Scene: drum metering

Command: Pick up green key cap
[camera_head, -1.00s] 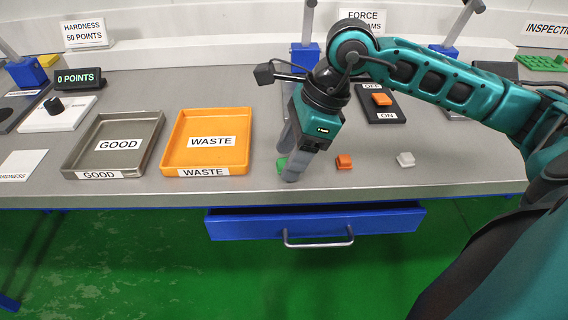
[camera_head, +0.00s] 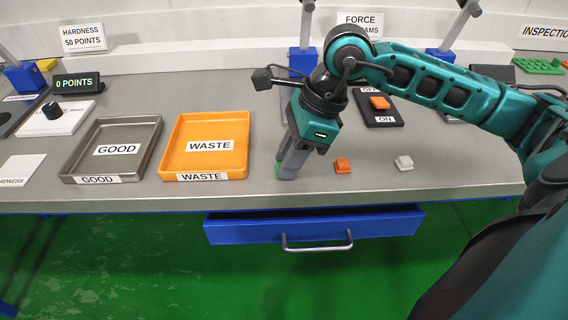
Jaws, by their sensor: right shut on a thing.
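The green key cap (camera_head: 278,168) is at the front of the grey bench, mostly hidden by the fingers of my right gripper (camera_head: 285,172). Only a small green bit shows at the left of the fingertips. My right gripper points down at the bench top and is shut on the green key cap. I cannot tell whether the cap is clear of the bench. My left gripper is not in view.
An orange key cap (camera_head: 342,166) and a white key cap (camera_head: 404,163) lie to the right. The orange WASTE tray (camera_head: 243,150) and grey GOOD tray (camera_head: 150,150) stand to the left. A blue drawer (camera_head: 390,222) juts out below the bench edge.

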